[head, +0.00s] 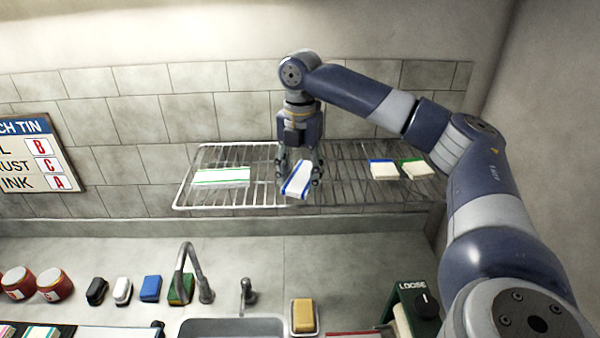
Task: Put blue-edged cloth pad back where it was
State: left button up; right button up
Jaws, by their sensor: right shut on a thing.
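My right gripper (299,178) is shut on a white cloth pad with blue edges (296,182). It holds the pad tilted at the front of the wire rack (228,150), near the middle; I cannot tell if the pad touches the rack. A second blue-edged pad (384,171) lies on the right part of the rack. A green-edged pad (415,169) lies just right of it. A wider green-edged white cloth (221,177) lies on the rack's left part. My left gripper is not in view.
Below the rack are a counter with a faucet (204,290), a sink (232,327), a yellow sponge in a dish (303,315) and a green box marked LOOSE (412,300). A lettered sign (38,157) hangs on the wall.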

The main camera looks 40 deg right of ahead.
aim_at(300, 180)
jog(key=o, duration=1.1)
jog(key=shift+o, duration=0.2)
notch_tip(300, 180, up, 5)
jog(key=shift+f+b, duration=0.1)
jog(key=shift+b, duration=0.95)
notch_tip(300, 180, up, 7)
jog(key=p, duration=0.2)
